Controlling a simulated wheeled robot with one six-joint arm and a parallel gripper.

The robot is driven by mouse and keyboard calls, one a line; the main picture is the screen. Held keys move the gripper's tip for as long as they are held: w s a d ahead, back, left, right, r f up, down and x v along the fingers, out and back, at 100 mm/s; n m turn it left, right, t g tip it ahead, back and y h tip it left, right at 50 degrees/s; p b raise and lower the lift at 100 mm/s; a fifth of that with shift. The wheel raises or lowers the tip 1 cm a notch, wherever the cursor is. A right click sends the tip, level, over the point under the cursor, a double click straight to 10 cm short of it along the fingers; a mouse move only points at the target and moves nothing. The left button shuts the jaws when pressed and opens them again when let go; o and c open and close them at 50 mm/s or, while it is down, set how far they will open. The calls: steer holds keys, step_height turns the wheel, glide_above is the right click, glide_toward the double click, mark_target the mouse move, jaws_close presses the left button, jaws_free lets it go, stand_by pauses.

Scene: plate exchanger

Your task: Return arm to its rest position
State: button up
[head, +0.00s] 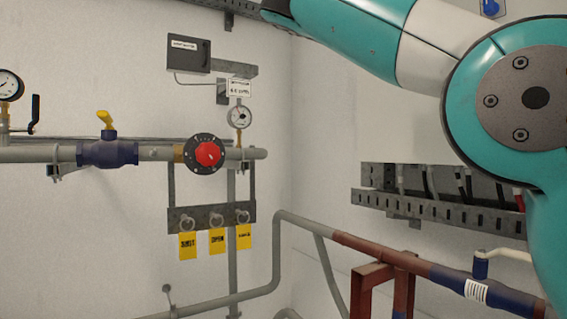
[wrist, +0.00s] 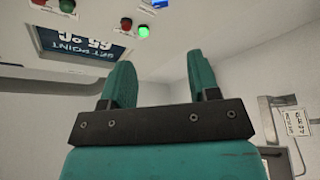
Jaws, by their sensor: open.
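My gripper (wrist: 161,88) shows in the wrist view with two teal fingers standing apart on a dark bar. It is open, and nothing is between the fingers. Beyond it are a bare pale wall and ceiling. In the head view my teal and white arm crosses the upper right, raised in front of the wall. The gripper itself is outside the head view.
A pipe with a red knob (head: 208,154), a blue yellow-handled valve (head: 107,152) and gauges runs along the left wall. Yellow tags (head: 217,241) hang below. A red-brown pipe (head: 380,250) runs lower right. A panel with a display (wrist: 82,42) and lamps is near the gripper.

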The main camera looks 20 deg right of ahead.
steer(key=w+a+f+n+t+y+p, duration=0.3)
steer(key=w+a+f+n+t+y, duration=0.2)
steer(key=w+a+f+n+y, duration=0.6)
steer(key=s+a+f+m+g+y, duration=0.1)
steer(key=s+f+g+y, duration=0.1)
steer(key=s+f+y, duration=0.3)
steer(key=a+f+g+y, duration=0.1)
steer(key=f+g+y, duration=0.1)
steer(key=f, duration=0.5)
steer(key=s+a+f+g+y+p, duration=0.1)
steer(key=s+f+g+y, duration=0.1)
steer(key=s+f+g, duration=0.4)
steer(key=s+a+f+g+y+p, duration=0.1)
steer(key=s+f+g, duration=0.5)
steer(key=s+f, duration=1)
steer(key=s+a+y, duration=0.1)
steer(key=s, duration=0.7)
steer(key=shift+m, duration=0.4)
steer(key=shift+a, duration=0.1)
